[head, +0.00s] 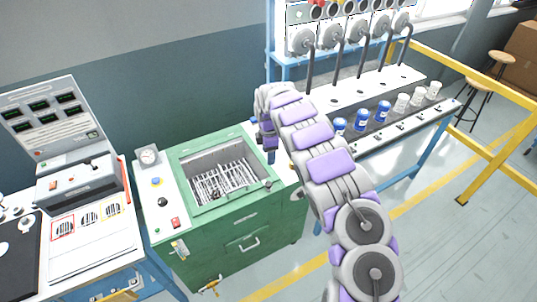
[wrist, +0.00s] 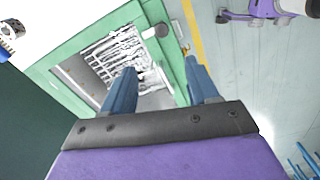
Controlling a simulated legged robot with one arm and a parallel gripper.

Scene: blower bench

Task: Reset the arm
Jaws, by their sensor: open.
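My arm, with purple and grey links, reaches across the head view from the lower right. My gripper (wrist: 160,76) shows in the wrist view with its two blue fingers spread apart and nothing between them. In the head view the gripper (head: 268,146) is partly visible at the end of the arm, near the right edge of the green machine. The green machine (head: 228,258) has an open basin with a wire rack (head: 226,181) in it. The machine (wrist: 72,101) also lies beyond the fingers in the wrist view.
A bench behind my arm holds blue-capped containers (head: 362,117) and clear cups (head: 417,97). A control console (head: 52,118) stands at left. Yellow railing (head: 497,150) runs at right. The floor right of my arm is clear.

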